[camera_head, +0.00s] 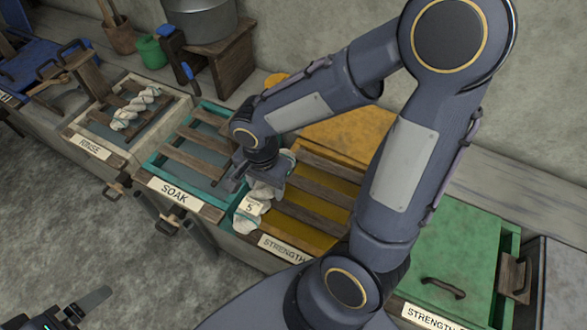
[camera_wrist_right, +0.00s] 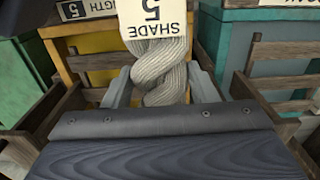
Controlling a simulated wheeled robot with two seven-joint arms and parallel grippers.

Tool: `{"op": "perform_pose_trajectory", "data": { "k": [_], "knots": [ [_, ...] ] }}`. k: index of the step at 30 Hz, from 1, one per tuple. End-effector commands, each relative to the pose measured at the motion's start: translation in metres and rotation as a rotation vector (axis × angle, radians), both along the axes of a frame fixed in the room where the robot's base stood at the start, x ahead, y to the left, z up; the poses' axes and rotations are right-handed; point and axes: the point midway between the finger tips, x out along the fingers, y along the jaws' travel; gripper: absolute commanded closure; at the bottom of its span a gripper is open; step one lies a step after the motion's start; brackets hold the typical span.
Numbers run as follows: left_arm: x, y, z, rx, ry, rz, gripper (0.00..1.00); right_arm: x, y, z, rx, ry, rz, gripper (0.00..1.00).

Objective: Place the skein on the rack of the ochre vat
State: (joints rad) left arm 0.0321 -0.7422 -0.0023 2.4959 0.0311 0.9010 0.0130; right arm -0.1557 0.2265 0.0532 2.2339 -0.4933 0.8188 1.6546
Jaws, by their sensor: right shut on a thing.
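My right gripper (camera_head: 262,172) is shut on a pale twisted skein (camera_head: 243,226) with a "SHADE 5" tag (camera_head: 252,207). It holds the skein by the left edge of the ochre vat, near the soak vat; I cannot tell whether the skein touches either. The right wrist view shows the skein (camera_wrist_right: 160,72) between the two grey fingers. The ochre vat's slatted rack (camera_head: 313,204) lies over a yellow interior, partly hidden by my right arm. Its ochre lid (camera_head: 345,132) is behind it. Part of my left gripper (camera_head: 84,306) shows at bottom left.
The teal soak vat (camera_head: 152,172) with bare slats stands left of the ochre vat. Another pale skein (camera_head: 135,108) lies on the rinse rack. A closed green vat (camera_head: 460,245) stands at right. A pot (camera_head: 200,18) on a wooden stand is behind.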

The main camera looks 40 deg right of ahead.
Motion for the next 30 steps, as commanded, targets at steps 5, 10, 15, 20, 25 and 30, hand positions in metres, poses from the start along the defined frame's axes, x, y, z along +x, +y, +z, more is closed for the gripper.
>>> {"op": "perform_pose_trajectory", "data": {
  "k": [5, 10, 15, 20, 25, 30],
  "knots": [
    [0.0, 0.0, 0.0, 0.0, 0.0, 0.0, 0.09, 0.009, -0.034, -0.015, -0.001, 0.004, -0.024, 0.74],
    [0.0, 0.0, 0.003, 0.0, 0.0, 0.0, 0.09, 0.021, -0.075, -0.034, -0.001, 0.005, -0.023, 0.74],
    [0.0, 0.0, -0.011, 0.0, 0.0, 0.0, 0.09, 0.03, -0.104, -0.068, -0.001, 0.005, -0.017, 0.74],
    [0.0, 0.0, -0.015, 0.0, 0.0, 0.0, 0.09, 0.036, -0.119, -0.085, -0.001, 0.003, -0.014, 0.74],
    [0.0, 0.0, -0.017, 0.0, 0.0, 0.0, 0.09, 0.038, -0.125, -0.092, -0.001, 0.0, -0.011, 0.74],
    [0.0, 0.0, -0.033, 0.0, 0.0, 0.0, 0.09, 0.039, -0.131, -0.117, -0.001, 0.003, -0.011, 0.74]
  ]
}}
